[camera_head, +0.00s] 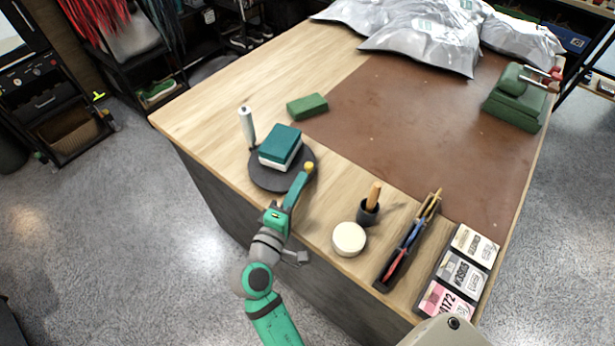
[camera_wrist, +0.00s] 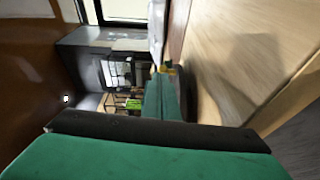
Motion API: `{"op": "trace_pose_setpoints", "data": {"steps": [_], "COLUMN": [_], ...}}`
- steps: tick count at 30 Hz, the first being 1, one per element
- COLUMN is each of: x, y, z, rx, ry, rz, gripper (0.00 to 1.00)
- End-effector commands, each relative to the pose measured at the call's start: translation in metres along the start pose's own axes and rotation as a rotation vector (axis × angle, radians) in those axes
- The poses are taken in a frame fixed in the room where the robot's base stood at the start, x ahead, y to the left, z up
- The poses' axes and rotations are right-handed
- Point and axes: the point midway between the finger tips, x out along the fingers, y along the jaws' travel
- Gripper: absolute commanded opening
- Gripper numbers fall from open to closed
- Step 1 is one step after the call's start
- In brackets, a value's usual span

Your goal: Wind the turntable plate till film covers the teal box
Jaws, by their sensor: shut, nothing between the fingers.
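The teal box (camera_head: 281,137) lies flat on the round dark turntable plate (camera_head: 265,178), near the table's left front corner. Its top is teal; a white band shows around its lower sides, and I cannot tell whether this is film. A white film roll (camera_head: 247,126) stands upright at the plate's far left edge and also shows in the wrist view (camera_wrist: 156,35). A yellow knob (camera_head: 309,166) sits at the plate's right edge. My gripper (camera_head: 304,178) is shut and empty, its tips right at the knob; contact is unclear. In the wrist view, the knob (camera_wrist: 168,69) is small and partly hidden.
A green block (camera_head: 307,106) lies behind the plate. A round white tub (camera_head: 348,239), a dark cup with a wooden handle (camera_head: 370,204) and a tool tray (camera_head: 400,252) stand to the right. The brown mat (camera_head: 420,120) is largely clear. Grey bags (camera_head: 425,42) lie at the back.

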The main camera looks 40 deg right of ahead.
Motion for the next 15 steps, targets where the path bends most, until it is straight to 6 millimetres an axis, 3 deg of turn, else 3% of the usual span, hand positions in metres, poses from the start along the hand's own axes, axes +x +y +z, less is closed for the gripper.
{"op": "trace_pose_setpoints", "data": {"steps": [5, 10, 15], "x": [-0.009, -0.035, -0.048], "y": [0.0, 0.001, 0.002], "z": [-0.004, -0.014, 0.014], "rx": [0.0, -0.001, -0.002], "ry": [0.001, 0.003, -0.002], "rz": [-0.001, 0.0, -0.001], "gripper": [0.0, 0.0, 0.0]}}
